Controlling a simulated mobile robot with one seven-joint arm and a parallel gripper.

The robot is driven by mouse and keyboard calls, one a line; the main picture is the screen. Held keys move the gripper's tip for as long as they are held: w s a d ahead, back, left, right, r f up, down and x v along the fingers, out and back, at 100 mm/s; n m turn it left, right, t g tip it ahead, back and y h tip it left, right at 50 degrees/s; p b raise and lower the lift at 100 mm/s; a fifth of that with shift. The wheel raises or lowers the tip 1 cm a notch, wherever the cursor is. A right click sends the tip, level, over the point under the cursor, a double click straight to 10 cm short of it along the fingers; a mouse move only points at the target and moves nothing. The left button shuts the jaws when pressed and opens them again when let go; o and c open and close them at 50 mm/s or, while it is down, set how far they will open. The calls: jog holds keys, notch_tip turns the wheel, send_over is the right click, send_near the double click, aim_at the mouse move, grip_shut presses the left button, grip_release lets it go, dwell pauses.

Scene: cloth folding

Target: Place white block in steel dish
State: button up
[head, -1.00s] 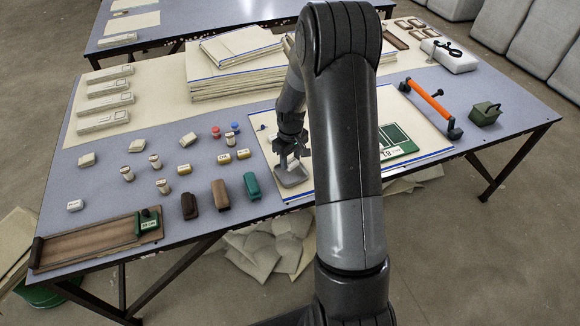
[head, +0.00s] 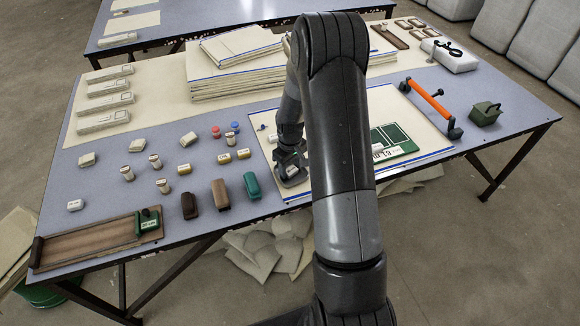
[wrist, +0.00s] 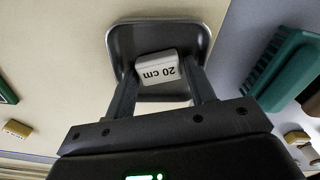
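The white block (wrist: 158,70), marked "20 cm", is between my gripper's fingertips in the wrist view and lies within the outline of the steel dish. The steel dish (wrist: 150,38) is a shallow grey tray with rounded corners. My gripper (wrist: 160,66) is shut on the block, with a finger along each side. In the head view my gripper (head: 288,165) is down at the dish (head: 293,184), and a white bit of the block shows there. Whether the block touches the dish floor is hard to tell.
The dish stands on a blue-edged cream cloth (head: 418,110). Left of it are several small blocks and spools, and brown and teal brushes (head: 252,185). A green panel (head: 393,141) lies to the right. An orange-handled tool (head: 427,98) is farther right.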

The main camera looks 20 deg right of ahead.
aim_at(290, 169)
notch_tip(290, 169, up, 12)
jog(key=s+a+r+m+t, duration=0.1)
jog(key=s+a+r, duration=0.1)
jog(key=s+r, duration=0.5)
jog(key=s+a+r+m+t, duration=0.1)
jog(key=s+a+r+t, duration=0.15)
jog(key=r, duration=0.75)
jog(key=s+a+r+m+t, duration=0.1)
jog(key=s+a+r, duration=0.1)
jog(key=s, duration=0.7)
jog(key=s+a+r+m+t, duration=0.1)
jog(key=s+r, duration=0.4)
jog(key=s, duration=0.5)
jog(key=shift+a+m, duration=0.3)
jog(key=shift+a, duration=0.35)
